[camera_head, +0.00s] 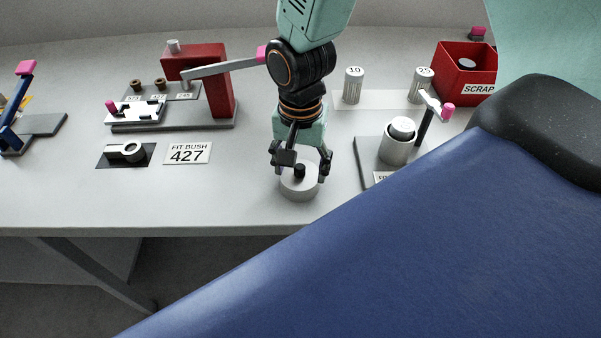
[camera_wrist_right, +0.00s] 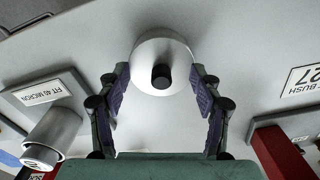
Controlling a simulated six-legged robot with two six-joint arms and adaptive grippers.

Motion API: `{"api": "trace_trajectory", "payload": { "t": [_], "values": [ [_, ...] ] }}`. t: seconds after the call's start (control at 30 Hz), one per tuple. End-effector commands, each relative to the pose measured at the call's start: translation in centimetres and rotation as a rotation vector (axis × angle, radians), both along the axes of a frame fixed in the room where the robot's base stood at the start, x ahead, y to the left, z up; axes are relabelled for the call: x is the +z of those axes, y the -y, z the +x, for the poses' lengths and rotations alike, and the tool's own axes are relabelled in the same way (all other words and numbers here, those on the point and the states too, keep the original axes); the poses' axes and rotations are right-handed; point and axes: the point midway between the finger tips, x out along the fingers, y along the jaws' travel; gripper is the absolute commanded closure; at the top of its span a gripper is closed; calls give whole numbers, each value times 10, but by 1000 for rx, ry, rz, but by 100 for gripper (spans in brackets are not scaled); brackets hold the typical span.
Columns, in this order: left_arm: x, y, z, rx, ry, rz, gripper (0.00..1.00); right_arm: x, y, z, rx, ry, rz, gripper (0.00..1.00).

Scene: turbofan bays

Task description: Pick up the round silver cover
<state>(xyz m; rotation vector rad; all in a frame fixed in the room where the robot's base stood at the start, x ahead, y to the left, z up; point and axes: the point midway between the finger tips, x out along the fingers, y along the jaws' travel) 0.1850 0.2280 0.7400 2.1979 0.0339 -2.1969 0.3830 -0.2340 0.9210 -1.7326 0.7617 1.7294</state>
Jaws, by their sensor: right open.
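The round silver cover (camera_head: 300,188) lies on the grey bench near its front edge, a short disc with a black knob (camera_head: 300,171) on top. In the right wrist view the cover (camera_wrist_right: 180,48) shows at the top middle, with its black knob (camera_wrist_right: 161,76) toward me. My right gripper (camera_head: 303,174) comes down from above over the cover. It is open, its two fingers (camera_wrist_right: 160,98) spread either side of the knob with a gap to each. I cannot tell from these views whether a fingertip touches the cover. My left gripper is not seen.
A silver cylinder on a plate (camera_head: 394,150) stands just right of the cover. A red SCRAP bin (camera_head: 452,75) is at the back right.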

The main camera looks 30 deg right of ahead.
Motion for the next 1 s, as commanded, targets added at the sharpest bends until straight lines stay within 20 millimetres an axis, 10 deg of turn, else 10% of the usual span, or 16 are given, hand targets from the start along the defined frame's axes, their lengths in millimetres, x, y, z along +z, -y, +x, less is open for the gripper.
{"api": "trace_trajectory", "payload": {
  "t": [0.67,1.0],
  "values": [
    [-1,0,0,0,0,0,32,-3,0,-2,-2,-5,1,100],
    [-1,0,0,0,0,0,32,-4,0,-2,-2,-4,2,100]
  ]
}}
